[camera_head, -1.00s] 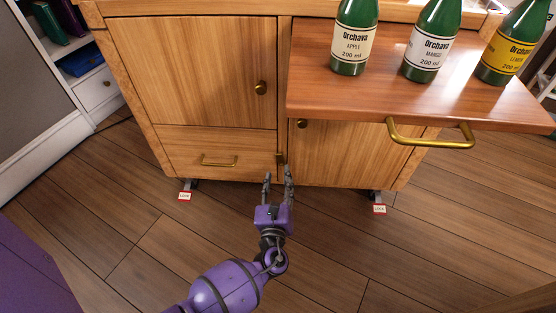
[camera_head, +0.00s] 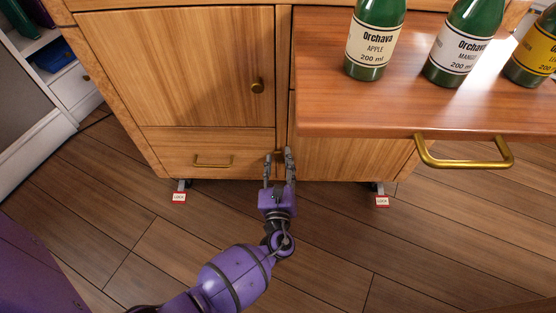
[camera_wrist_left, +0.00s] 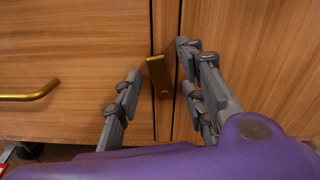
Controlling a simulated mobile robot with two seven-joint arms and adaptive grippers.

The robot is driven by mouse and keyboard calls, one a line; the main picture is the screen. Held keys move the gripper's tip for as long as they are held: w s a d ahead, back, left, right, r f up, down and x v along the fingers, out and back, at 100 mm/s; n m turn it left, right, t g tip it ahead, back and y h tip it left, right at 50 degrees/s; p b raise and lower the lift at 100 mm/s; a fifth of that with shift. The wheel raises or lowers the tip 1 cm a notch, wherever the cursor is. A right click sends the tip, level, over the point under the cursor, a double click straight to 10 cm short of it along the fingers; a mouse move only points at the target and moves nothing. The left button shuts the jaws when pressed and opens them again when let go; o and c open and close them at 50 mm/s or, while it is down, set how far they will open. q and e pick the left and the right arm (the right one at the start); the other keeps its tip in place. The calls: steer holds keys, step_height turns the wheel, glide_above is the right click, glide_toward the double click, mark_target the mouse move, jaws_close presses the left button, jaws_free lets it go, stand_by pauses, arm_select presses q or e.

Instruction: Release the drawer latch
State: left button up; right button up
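The drawer (camera_head: 170,150) is the low wooden front at the cabinet's lower left, with a brass pull handle (camera_head: 213,163). It looks closed. The latch is a small brass piece (camera_wrist_left: 159,76) on the upright strip at the drawer's right edge, seen clearly in the left wrist view. My left gripper (camera_head: 278,156) is at that edge, fingers pointing at the cabinet. In the wrist view its grey fingers (camera_wrist_left: 160,62) are apart, one on each side of the latch, with visible gaps. In the head view the fingers largely hide the latch. My right gripper is not in view.
A wooden shelf board (camera_head: 400,105) with a brass handle (camera_head: 462,160) juts out at the upper right, carrying green bottles (camera_head: 375,40). A cabinet door (camera_head: 180,70) is above the drawer. Castors with red-and-white lock tags (camera_head: 179,197) stand below. The floor in front is clear.

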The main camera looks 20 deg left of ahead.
mark_target(282, 132)
arm_select(q)
steer(key=shift+c, duration=0.4)
jaws_close()
steer(key=m+p, duration=0.2)
steer(key=shift+w+d+r+p, duration=0.1)
steer(key=shift+d+p, duration=0.2)
steer(key=shift+p, duration=0.05)
steer(key=shift+m, duration=0.4)
steer(key=shift+o, duration=0.4)
jaws_free()
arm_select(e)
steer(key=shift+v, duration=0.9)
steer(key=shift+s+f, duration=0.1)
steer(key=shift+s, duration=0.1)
arm_select(q)
step_height(282, 132, up, 10)
steer(key=shift+f, duration=0.1)
